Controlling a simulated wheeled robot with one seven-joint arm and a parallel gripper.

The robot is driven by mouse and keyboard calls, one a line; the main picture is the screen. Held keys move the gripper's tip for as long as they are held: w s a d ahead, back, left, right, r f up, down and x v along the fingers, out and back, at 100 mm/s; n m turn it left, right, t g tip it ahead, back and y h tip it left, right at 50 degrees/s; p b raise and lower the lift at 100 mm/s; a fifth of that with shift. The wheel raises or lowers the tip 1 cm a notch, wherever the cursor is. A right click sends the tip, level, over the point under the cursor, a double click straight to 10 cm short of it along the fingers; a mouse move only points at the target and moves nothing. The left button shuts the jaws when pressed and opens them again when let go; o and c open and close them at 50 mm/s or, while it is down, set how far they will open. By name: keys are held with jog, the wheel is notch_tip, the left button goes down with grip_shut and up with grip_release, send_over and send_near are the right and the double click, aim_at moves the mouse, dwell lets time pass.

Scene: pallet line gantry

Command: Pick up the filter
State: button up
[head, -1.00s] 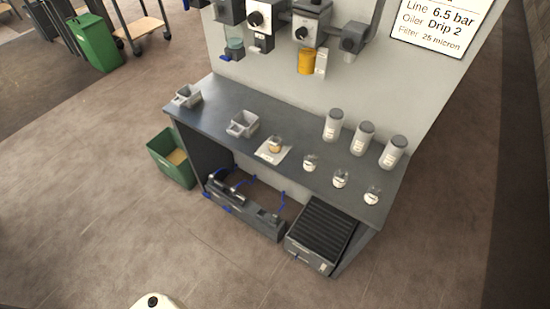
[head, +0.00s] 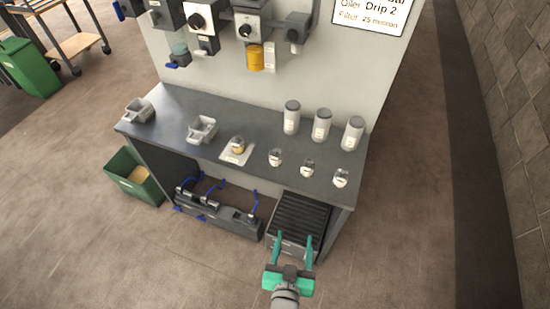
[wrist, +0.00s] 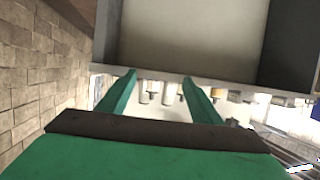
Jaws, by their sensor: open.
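Which item is the filter I cannot tell for sure. Three small clear labelled cups, left (head: 275,157), middle (head: 307,167) and right (head: 341,178), stand along the front right of the grey bench (head: 172,113). A cup with amber contents (head: 238,146) stands on a white card (head: 229,157) to their left. Three taller pale canisters with grey caps, left (head: 291,118), middle (head: 322,125) and right (head: 353,134), stand behind. My gripper (head: 293,238) is open and empty in front of the bench's right end, apart from these items. Its teal fingers also show in the wrist view (wrist: 158,78).
Two small grey bins, left (head: 138,111) and right (head: 202,130), sit on the bench. A ribbed dark unit (head: 301,216) and a grey block with blue tubes (head: 215,216) lie below. Wall units include a yellow bowl (head: 255,59). A green bin (head: 130,178) stands left.

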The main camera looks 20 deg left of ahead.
jog(key=w+a+r+n+y, duration=0.1)
jog(key=w+a+r, duration=0.15)
jog(key=w, duration=0.25)
jog(key=w+a+r+y, duration=0.1)
jog(key=w+a, duration=0.2)
jog(key=w, duration=0.2)
jog(key=n+g, duration=0.1)
jog(key=g, duration=0.1)
send_near(276, 157)
jog(key=f, duration=0.2)
jog(key=x, duration=1.1)
jog(key=shift+w+r, duration=0.1)
jog(key=shift+r, duration=0.2)
jog(key=c, duration=1.3)
jog(key=shift+o, duration=0.2)
jog(key=shift+r, duration=0.1)
jog(key=shift+r, duration=0.6)
jog(key=s+r, duration=1.1)
jog(key=s, duration=0.3)
jog(key=shift+a+r, duration=0.3)
